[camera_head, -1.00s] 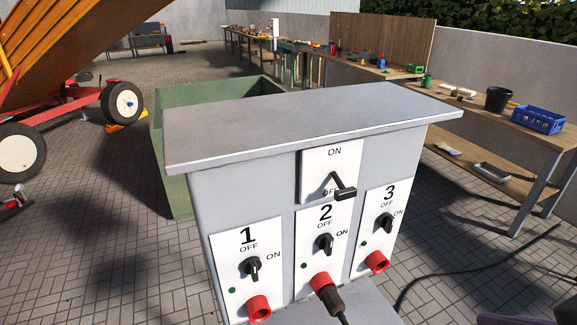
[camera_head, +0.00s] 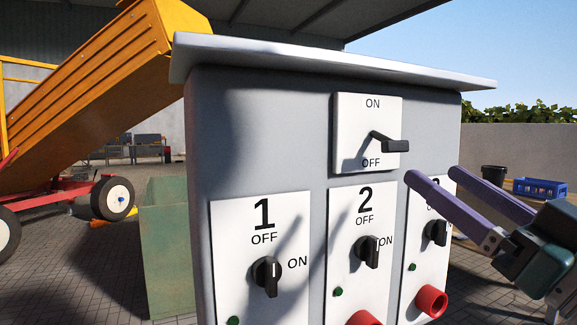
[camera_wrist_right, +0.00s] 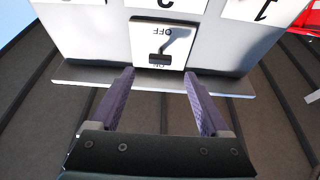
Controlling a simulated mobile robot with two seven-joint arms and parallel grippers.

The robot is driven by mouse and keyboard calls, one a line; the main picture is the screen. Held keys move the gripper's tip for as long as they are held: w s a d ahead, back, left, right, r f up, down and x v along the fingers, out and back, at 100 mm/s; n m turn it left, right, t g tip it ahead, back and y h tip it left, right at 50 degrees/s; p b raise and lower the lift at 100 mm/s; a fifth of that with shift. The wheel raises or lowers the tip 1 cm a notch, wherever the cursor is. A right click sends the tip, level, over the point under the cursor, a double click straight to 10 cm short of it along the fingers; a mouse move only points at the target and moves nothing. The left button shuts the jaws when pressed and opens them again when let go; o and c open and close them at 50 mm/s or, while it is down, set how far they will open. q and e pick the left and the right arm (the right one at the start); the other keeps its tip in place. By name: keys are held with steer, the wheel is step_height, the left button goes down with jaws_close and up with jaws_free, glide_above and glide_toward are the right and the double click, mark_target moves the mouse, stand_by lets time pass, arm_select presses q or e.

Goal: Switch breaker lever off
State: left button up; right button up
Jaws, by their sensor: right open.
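The breaker lever (camera_head: 392,146) has a black handle that sticks out from a white plate (camera_head: 350,105) with ON at the top and OFF at the bottom. In the head view the handle shows between the two words. The wrist view is upside down; there the lever (camera_wrist_right: 160,58) partly covers ON, and OFF is readable. My right gripper (camera_head: 432,175) is open and empty, its purple fingers reaching in from the right, below and right of the lever, apart from it. In the wrist view the lever lies beyond the open fingertips (camera_wrist_right: 159,76), between their lines. My left gripper is not in view.
The grey cabinet (camera_head: 262,125) has an overhanging lid (camera_head: 330,62) above the lever. Below are numbered rotary switches (camera_head: 267,275) and red sockets (camera_head: 431,301). A green bin (camera_head: 166,250) and an orange trailer (camera_head: 95,95) stand behind left; a blue crate (camera_head: 540,188) is at right.

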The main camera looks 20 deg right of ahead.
mark_target(400, 150)
steer(key=p+x, duration=0.2)
steer(key=x, duration=0.7)
jaws_close()
steer(key=f+t+b, duration=0.1)
steer(key=b, duration=0.2)
steer(key=shift+w+f+b, duration=0.1)
steer(key=shift+w+b, duration=0.05)
steer(key=shift+b, duration=0.25)
steer(key=shift+r, duration=0.3)
